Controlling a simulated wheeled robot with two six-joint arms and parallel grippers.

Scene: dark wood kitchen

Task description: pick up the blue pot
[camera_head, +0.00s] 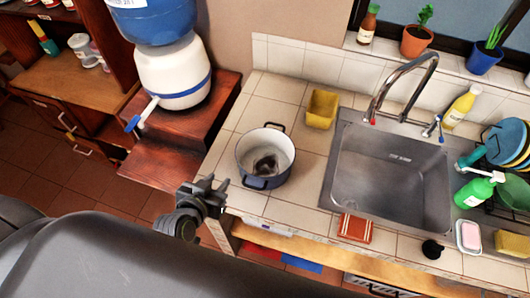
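A blue pot (242,166) with a pale inside and dark handles stands upright on the tiled counter, left of the sink. Something dark, perhaps a reflection, shows at its bottom. My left gripper (218,186) is at the counter's front left edge, to the lower left of the pot and apart from it. Its fingers look spread with nothing between them. My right gripper is not in view.
A yellow container (321,108) stands behind the pot, toward the sink (390,172). A water dispenser (172,78) stands on a wooden stand at left. Bare tiles lie around the pot.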

